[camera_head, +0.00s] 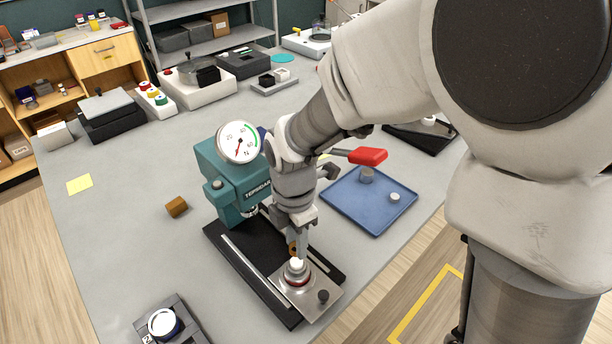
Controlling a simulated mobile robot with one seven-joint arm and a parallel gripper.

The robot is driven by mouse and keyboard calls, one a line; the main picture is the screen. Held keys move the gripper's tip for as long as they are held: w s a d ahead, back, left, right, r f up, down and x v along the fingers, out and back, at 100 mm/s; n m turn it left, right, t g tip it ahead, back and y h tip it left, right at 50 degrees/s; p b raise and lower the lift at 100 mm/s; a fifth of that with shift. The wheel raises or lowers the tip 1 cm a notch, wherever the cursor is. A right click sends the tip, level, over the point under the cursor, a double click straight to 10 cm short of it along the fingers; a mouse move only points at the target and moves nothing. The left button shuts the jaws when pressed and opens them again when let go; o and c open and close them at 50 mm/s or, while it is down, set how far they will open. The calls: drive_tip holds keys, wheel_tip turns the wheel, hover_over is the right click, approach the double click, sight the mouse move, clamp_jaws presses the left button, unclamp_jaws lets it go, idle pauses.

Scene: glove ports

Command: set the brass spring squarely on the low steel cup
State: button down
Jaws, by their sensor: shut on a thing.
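My gripper (297,246) points down in front of the teal press, low over its base. It is shut on a small brass-coloured piece, the brass spring (291,249), which shows only partly beside the fingers. Just below is a low round steel cup (297,279) on a steel plate (318,302), with a reddish ring and a pale top showing at it. The fingers hide part of this spot. I cannot tell whether the spring touches the cup or how squarely it stands.
The teal press (229,190) with a dial gauge (239,142) stands close left of my gripper on a black base (233,261). A blue tray (352,205) with grey cylinders lies to the right. A brown block (176,207) lies left. Open table lies at far left.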

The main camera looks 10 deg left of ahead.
drive_tip(key=shift+f+b, duration=0.45)
drive_tip(key=shift+f, duration=0.5)
drive_tip(key=shift+f+b, duration=0.8)
drive_tip(key=shift+f, duration=0.3)
idle(1.0)
drive_tip(key=c, duration=0.5)
unclamp_jaws()
drive_tip(key=shift+r, duration=0.1)
wheel_tip(320, 180, up, 17)
drive_tip(key=shift+r+p, duration=0.2)
drive_tip(key=shift+p, duration=0.6)
